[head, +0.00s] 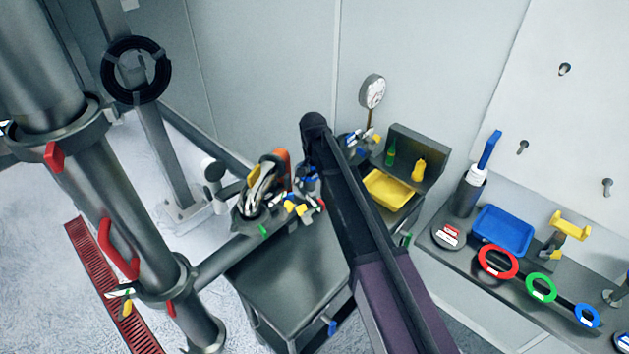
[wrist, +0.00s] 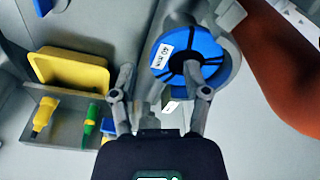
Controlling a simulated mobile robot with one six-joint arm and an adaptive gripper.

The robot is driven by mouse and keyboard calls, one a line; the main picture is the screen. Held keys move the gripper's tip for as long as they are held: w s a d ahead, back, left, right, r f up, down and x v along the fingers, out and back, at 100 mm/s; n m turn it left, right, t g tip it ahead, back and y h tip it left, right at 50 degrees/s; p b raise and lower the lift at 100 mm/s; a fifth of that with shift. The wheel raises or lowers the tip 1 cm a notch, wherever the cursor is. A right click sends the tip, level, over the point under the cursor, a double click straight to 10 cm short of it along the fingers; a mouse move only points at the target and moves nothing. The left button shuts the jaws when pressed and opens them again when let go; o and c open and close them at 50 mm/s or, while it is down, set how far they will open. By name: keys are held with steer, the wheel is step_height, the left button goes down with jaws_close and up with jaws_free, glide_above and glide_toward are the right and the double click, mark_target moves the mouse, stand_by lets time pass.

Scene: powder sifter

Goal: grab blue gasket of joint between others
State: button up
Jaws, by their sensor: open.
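A blue gasket (wrist: 207,57) with a white "40 mm" label shows at upper centre-right in the wrist view, around a grey part. My gripper (wrist: 158,68) is open. Its right fingertip overlaps the gasket in the picture, and its left fingertip is apart from it to the left. I cannot tell whether the right finger touches it. In the head view my arm hides most of the gripper's area. Small blue, yellow and white parts show there beside a cluster of fittings (head: 262,190), but I cannot tell which is this gasket.
A yellow tray (head: 388,188) and a yellow bottle (head: 418,170) stand right of my arm. A large orange shape (wrist: 285,65) fills the wrist view's right side. A blue tray (head: 502,231) and red, green and blue rings lie on the right bench. The cart top (head: 290,275) is mostly clear.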

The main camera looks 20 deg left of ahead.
steer(key=shift+f+b, duration=0.3)
steer(key=shift+f, duration=0.25)
steer(key=shift+c, duration=0.2)
jaws_close()
